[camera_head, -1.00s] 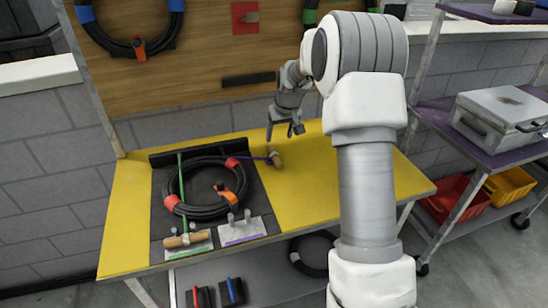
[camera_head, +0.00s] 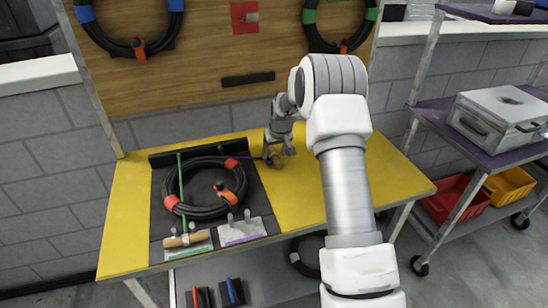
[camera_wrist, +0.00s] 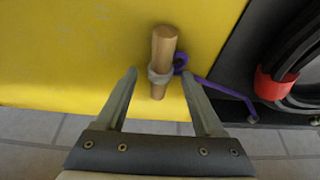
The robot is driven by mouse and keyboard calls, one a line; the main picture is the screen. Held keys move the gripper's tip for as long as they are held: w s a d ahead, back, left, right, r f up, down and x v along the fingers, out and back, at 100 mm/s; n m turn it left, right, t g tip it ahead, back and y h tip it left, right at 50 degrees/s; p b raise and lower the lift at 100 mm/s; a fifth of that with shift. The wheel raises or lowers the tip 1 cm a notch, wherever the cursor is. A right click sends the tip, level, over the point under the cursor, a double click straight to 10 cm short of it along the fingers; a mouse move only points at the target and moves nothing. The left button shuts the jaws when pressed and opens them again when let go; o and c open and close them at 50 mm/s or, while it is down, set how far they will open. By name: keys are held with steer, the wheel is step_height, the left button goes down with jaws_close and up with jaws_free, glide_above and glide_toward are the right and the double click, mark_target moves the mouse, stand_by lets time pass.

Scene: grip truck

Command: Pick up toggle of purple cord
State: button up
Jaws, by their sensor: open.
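The toggle of the purple cord is a short wooden peg (camera_wrist: 164,50) with a grey band round its middle. It lies on the yellow tabletop, and the purple cord (camera_wrist: 218,87) runs from it to the dark mat on the right in the wrist view. In the head view the toggle (camera_head: 276,160) shows just below my gripper (camera_head: 275,150), partly hidden by it. In the wrist view my gripper (camera_wrist: 161,78) is open and empty, its two fingers on either side of the toggle's lower part. I cannot tell how far above the table the fingertips are.
A black cable coil (camera_head: 205,212) with red and orange wraps lies on the dark mat. A wooden toggle (camera_head: 186,240) on a green cord rests at the mat's front. The yellow table (camera_head: 300,200) is clear right of my gripper. A shelf cart (camera_head: 470,140) stands at right.

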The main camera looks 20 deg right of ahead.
mark_target(276, 155)
jaws_close()
steer(key=shift+r, duration=0.15)
stand_by(0.4)
steer(key=shift+r, duration=0.3)
steer(key=r, duration=0.3)
steer(key=shift+s+d+r, duration=0.1)
steer(key=shift+d+r, duration=0.15)
steer(key=shift+r, duration=0.1)
steer(key=s+d+r, duration=0.5)
steer(key=s+d, duration=0.2)
steer(key=d, duration=0.1)
steer(key=shift+d+r+b, duration=0.25)
steer(key=shift+r+b, duration=0.05)
steer(key=shift+r, duration=0.05)
